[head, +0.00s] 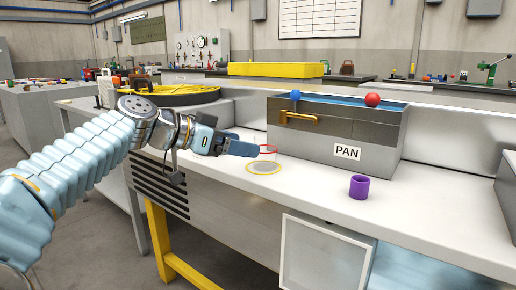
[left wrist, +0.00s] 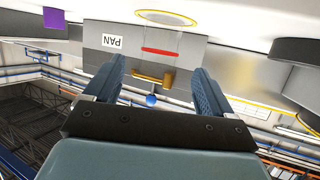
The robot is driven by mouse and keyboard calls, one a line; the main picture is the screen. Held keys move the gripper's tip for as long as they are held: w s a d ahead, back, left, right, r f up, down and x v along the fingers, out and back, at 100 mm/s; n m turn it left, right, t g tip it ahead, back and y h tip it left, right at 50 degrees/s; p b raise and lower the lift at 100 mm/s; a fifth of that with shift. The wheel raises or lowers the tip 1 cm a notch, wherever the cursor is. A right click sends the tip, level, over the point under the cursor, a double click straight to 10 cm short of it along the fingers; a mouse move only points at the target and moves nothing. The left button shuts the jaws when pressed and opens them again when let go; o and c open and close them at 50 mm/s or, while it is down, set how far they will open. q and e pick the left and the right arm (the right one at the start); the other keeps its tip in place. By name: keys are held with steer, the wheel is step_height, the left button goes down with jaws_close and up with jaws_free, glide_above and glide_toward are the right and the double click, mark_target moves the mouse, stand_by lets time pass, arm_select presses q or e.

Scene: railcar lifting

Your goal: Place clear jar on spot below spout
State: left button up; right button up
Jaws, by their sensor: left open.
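A clear jar shows mainly as a thin red rim (head: 268,149) above a grey spot with a yellow ring (head: 264,168) on the white bench. Its see-through body is hardly visible; it appears to stand upright on the spot. In the left wrist view, which is upside down, the red rim (left wrist: 162,51) lies between the spot (left wrist: 165,18) and the brass spout (left wrist: 153,79). The spout (head: 299,118) juts from the grey PAN box (head: 335,148). My left gripper (head: 252,147) is open and empty, its fingertips close beside the jar. My right gripper is out of view.
A purple cup (head: 359,187) stands on the bench right of the spot. A yellow-rimmed round tray (head: 172,95) is behind my left arm.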

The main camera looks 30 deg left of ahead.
arm_select(q)
steer(key=shift+v, duration=1.5)
